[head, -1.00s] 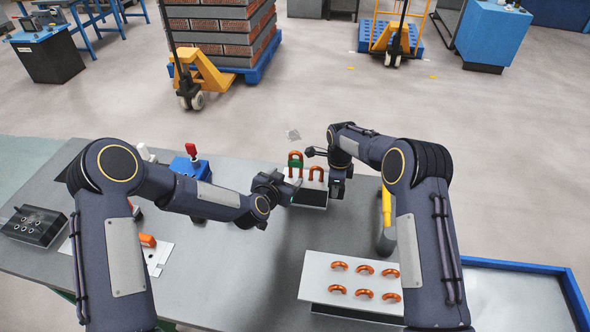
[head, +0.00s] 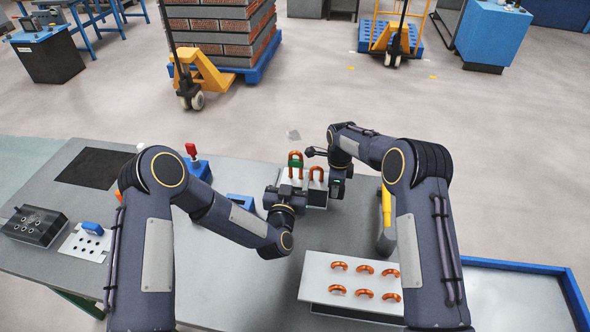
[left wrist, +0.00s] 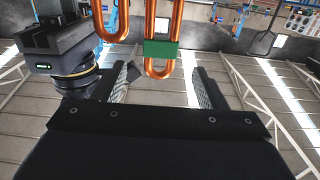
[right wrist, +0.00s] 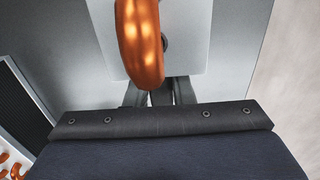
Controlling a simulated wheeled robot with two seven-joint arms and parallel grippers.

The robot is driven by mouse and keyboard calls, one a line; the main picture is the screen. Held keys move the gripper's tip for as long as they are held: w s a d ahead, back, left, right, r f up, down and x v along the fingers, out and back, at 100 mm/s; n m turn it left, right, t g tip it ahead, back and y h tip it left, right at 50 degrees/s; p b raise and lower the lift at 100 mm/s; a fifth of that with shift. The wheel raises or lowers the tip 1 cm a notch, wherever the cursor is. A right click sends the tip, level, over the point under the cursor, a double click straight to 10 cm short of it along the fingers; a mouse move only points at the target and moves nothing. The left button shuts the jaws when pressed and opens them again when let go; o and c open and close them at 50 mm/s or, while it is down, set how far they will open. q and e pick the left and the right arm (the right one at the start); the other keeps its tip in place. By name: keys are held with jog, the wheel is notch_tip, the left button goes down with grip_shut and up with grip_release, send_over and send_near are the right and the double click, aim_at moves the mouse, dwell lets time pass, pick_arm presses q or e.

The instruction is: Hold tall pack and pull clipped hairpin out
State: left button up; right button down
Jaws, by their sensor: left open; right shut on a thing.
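The tall pack (head: 318,196) is a block with a light top and dark sides on the bench, partly hidden by my grippers. Two copper hairpins stand up from it. The clipped hairpin (head: 295,158) has a green clip, clear in the left wrist view (left wrist: 160,50). A plain hairpin (head: 317,173) stands to its right; a hairpin (right wrist: 140,45) looms close in the right wrist view. My left gripper (head: 288,184) is open, just in front of the clipped hairpin, which lies between its fingers' lines and appears untouched. My right gripper (head: 336,186) is shut on the pack's right side.
A low pale block (head: 350,279) with several copper hairpins lies at front right. A yellow-handled tool (head: 387,215) is beside my right arm. A blue-rimmed tray (head: 520,300) is at far right. A black box (head: 35,225) and a perforated plate (head: 85,245) lie left. The front-middle bench is clear.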

aim_at(295, 158)
pick_arm(q)
jog(key=x, duration=0.7)
jog(key=shift+w, duration=0.15)
grip_shut()
dwell(0.3)
jog(key=shift+r, duration=0.8)
